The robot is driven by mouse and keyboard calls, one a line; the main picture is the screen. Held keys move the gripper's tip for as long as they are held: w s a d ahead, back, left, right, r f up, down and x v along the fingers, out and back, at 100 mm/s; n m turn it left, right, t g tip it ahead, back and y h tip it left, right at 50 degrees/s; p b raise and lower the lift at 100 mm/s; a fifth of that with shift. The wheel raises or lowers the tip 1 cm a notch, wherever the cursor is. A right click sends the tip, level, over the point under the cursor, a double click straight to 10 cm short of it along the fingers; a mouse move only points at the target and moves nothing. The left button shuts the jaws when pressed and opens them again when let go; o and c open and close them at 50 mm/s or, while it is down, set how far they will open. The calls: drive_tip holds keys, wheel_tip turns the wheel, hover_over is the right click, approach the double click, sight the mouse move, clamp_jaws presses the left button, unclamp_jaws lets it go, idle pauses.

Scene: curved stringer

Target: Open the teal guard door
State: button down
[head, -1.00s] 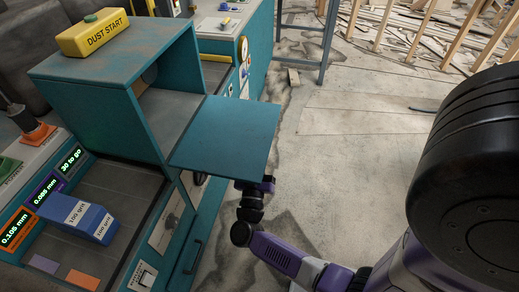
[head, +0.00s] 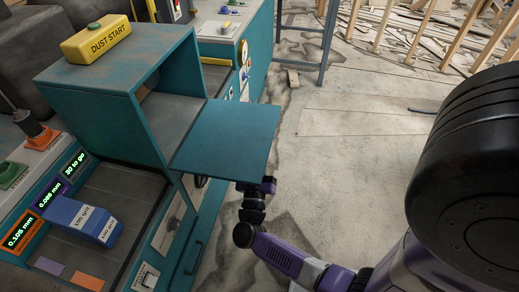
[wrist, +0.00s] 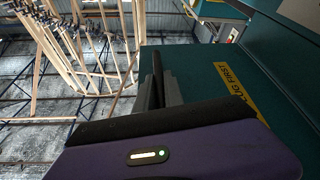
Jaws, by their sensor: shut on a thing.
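The teal guard door (head: 225,140) stands swung out from the open front of the teal cabinet (head: 95,115) in the head view. It reaches out to the right over the floor. My gripper (head: 258,187) is beneath the door's lower right part, and its fingertips are mostly hidden behind the panel. The exact grip point is hidden.
A yellow "DUST START" box (head: 96,38) with a green button sits on the cabinet. A blue "100 grit" block (head: 80,217) lies on the grey bed below. A blue metal stand (head: 325,45) is behind. Concrete floor (head: 350,160) to the right is clear.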

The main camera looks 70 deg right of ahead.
sight(259, 165)
drive_tip(key=shift+r+n+t+y+p, duration=0.25)
drive_tip(key=shift+r+n+t+p, duration=0.2)
drive_tip(key=shift+r+n+p, duration=1.05)
drive_tip(key=shift+r+n+t+y+p, duration=0.25)
drive_tip(key=shift+r+n+t+p, duration=0.35)
drive_tip(key=shift+r+p, duration=1.65)
drive_tip(key=shift+w+f+p, duration=0.1)
drive_tip(key=shift+f+p, duration=0.4)
drive_tip(key=shift+p, duration=0.05)
drive_tip(key=c, duration=1.5)
unclamp_jaws()
drive_tip(key=shift+o, duration=0.2)
drive_tip(key=shift+f, duration=0.1)
drive_tip(key=b+v, duration=0.2)
drive_tip(key=v, duration=0.4)
drive_tip(key=shift+a+f, duration=0.2)
drive_tip(key=shift+a, duration=0.05)
drive_tip(key=shift+s+a+f, duration=0.1)
drive_tip(key=shift+s+a, duration=0.2)
drive_tip(key=shift+a, duration=0.35)
drive_tip(key=shift+a, duration=0.1)
